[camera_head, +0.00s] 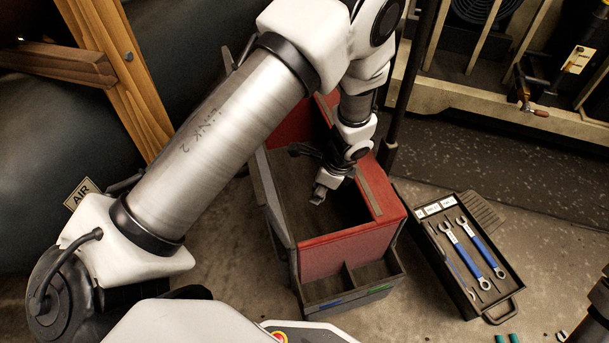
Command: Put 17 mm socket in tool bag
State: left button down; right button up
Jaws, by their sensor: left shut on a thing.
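The tool bag (353,252) is an open-topped red and dark grey box standing on the floor in the middle of the view. My left gripper (320,194) reaches down over its open top, fingers inside the rim outline. It is shut on a small grey metal piece (318,198), seemingly the 17 mm socket; its size marking is too small to read. The fingers partly hide the piece. I cannot tell how high it is above the bag's floor. My right gripper cannot be made out.
A black tray (462,297) with blue-handled wrenches (481,245) lies right of the bag. Small green pieces (500,339) lie at the bottom edge. A wooden frame (118,75) stands at left, and a metal frame (480,94) at the back right.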

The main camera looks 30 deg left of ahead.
aim_at(313, 227)
pick_arm(q)
jog(key=f+m+b, duration=0.1)
jog(key=f+b, duration=0.3)
jog(key=f, duration=0.1)
jog(key=f+m+b, duration=0.1)
jog(key=f+b, duration=0.4)
jog(key=f, duration=0.1)
jog(key=f+m+t+b, duration=0.1)
jog(key=f+m+b, duration=0.1)
jog(key=f+b, duration=0.3)
jog(key=shift+a+f, duration=0.2)
jog(key=shift+f, duration=0.5)
jog(key=shift+r, duration=0.2)
jog(key=shift+f, duration=0.1)
pick_arm(e)
notch_tip(313, 227, down, 18)
jog(key=w, duration=0.1)
jog(key=shift+r, duration=0.25)
pick_arm(q)
jog(key=c, duration=0.8)
grip_release()
jog(key=shift+f, duration=0.1)
pick_arm(e)
jog(key=shift+d, duration=0.1)
